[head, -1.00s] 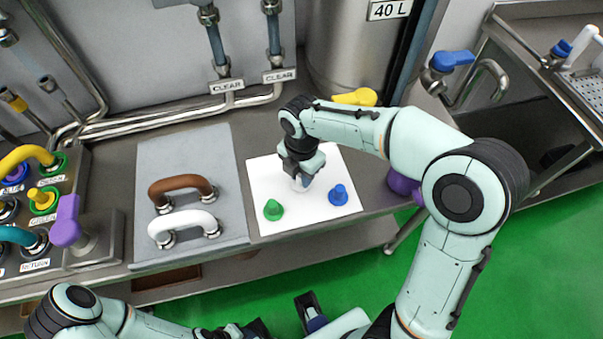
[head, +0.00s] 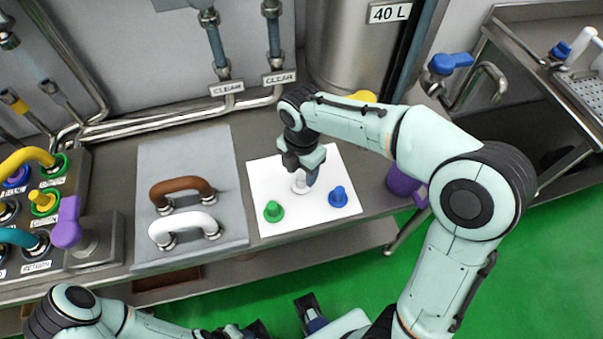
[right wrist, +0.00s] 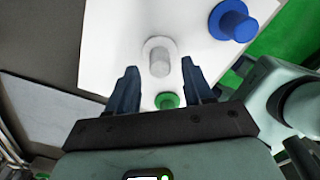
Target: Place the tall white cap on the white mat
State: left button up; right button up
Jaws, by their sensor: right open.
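The tall white cap (head: 300,184) stands upright on the white mat (head: 268,180), behind and between the green and blue caps. In the right wrist view the white cap (right wrist: 159,62) is just beyond the fingertips. My right gripper (head: 307,172) is open over the white cap and partly hides it in the head view. In the right wrist view the fingers of the right gripper (right wrist: 159,75) are apart, with nothing held between them. My left gripper (head: 307,308) is low at the bottom of the head view, away from the mat.
The green cap (head: 273,211) and blue cap (head: 339,196) stand on the mat's front part. A grey board with brown (head: 182,191) and white (head: 184,225) handles lies to the left. A purple object (head: 402,183) stands at the right edge of the counter.

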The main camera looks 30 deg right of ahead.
aim_at(301, 176)
notch_tip(301, 176, up, 9)
jog(key=p, duration=0.1)
jog(key=shift+r, duration=0.2)
dwell(0.5)
